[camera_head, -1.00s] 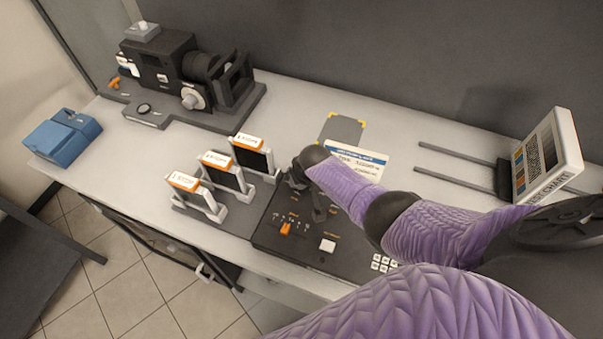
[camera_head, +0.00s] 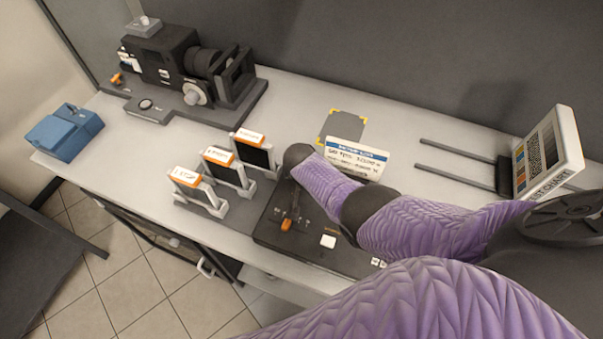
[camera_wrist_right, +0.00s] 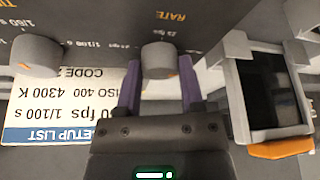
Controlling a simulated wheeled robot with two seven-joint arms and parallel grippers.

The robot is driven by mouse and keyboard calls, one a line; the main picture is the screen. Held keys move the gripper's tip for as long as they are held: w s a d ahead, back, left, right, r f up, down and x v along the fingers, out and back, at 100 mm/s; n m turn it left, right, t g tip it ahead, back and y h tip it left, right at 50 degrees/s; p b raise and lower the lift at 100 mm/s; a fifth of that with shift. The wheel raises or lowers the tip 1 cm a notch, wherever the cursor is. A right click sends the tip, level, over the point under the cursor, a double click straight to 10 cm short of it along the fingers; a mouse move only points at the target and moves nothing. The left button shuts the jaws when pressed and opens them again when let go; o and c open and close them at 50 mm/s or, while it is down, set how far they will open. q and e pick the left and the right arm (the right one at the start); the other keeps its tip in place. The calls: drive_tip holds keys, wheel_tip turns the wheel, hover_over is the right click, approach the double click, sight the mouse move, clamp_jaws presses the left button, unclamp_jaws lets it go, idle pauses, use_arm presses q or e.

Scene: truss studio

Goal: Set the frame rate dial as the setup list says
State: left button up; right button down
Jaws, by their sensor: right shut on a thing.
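The frame rate dial (camera_wrist_right: 158,57) is a grey round knob under the word RATE on the dark control panel (camera_wrist_right: 100,25). It has a small orange mark. In the right wrist view the purple fingers of my right gripper (camera_wrist_right: 159,88) are shut on its two sides. In the head view my right gripper hangs over the panel (camera_head: 275,238) and hides the dial. The setup list (camera_head: 357,158) is a white card with a blue header. In the wrist view, upside down, it reads "0 fps 1/100 s, ISO 400 4300 K"; the first fps digit is hidden.
A second grey knob (camera_wrist_right: 36,56) stands beside the card. Several upright dark-screened units with orange tops (camera_head: 224,170) stand just left of the panel. An orange lever (camera_head: 286,225) and white button (camera_head: 328,242) are on the panel. A camera rig (camera_head: 160,60) stands back left.

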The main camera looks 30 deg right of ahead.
drive_tip(key=shift+c, duration=1.1)
unclamp_jaws()
drive_tip(key=shift+r, duration=0.1)
drive_tip(key=p+v, duration=0.8)
drive_tip(key=v, duration=0.1)
drive_tip(key=shift+s+r, duration=0.2)
drive_tip(key=shift+r, duration=0.15)
